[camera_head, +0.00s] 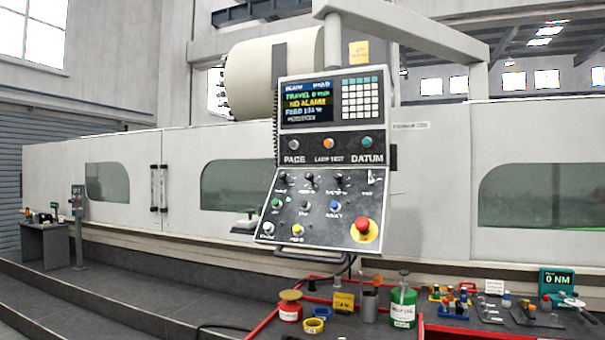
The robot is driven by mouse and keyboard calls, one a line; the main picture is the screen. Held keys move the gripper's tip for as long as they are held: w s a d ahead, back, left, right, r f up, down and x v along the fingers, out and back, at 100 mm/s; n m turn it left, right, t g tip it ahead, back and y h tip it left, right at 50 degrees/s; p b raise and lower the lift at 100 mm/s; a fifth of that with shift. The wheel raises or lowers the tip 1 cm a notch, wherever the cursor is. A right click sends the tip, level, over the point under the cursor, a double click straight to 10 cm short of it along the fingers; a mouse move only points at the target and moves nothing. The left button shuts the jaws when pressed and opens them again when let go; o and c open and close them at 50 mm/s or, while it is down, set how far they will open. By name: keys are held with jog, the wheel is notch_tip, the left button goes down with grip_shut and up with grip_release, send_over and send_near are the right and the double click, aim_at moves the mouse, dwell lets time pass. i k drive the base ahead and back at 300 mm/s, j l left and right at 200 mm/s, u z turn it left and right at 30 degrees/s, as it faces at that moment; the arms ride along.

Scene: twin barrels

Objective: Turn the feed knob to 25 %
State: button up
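The control panel (325,165) hangs from a grey arm in the middle of the view, tilted slightly. Its screen (306,101) shows lines that seem to read TRAVEL 0, NO ALARM and FEED with a three-digit value I cannot read surely. On the lower plate several small dark knobs sit in an upper row, among them a left knob (283,177), a second knob (308,180) and a third knob (340,178). Their labels are too small to read, so I cannot tell which is the feed knob or where it points. My gripper is not in view.
A red emergency button (363,225) sits at the panel's lower right. A handle bar (305,256) runs below the panel. Dark steps (130,310) fill the lower left.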

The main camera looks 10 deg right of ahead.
aim_at(309, 175)
jog(key=i+u, duration=0.25)
jog(key=i, duration=0.3)
jog(key=i+l+u, duration=0.2)
jog(key=i, duration=0.35)
jog(key=i+l+u, duration=0.1)
jog(key=i+u, duration=0.15)
jog(key=i, duration=0.3)
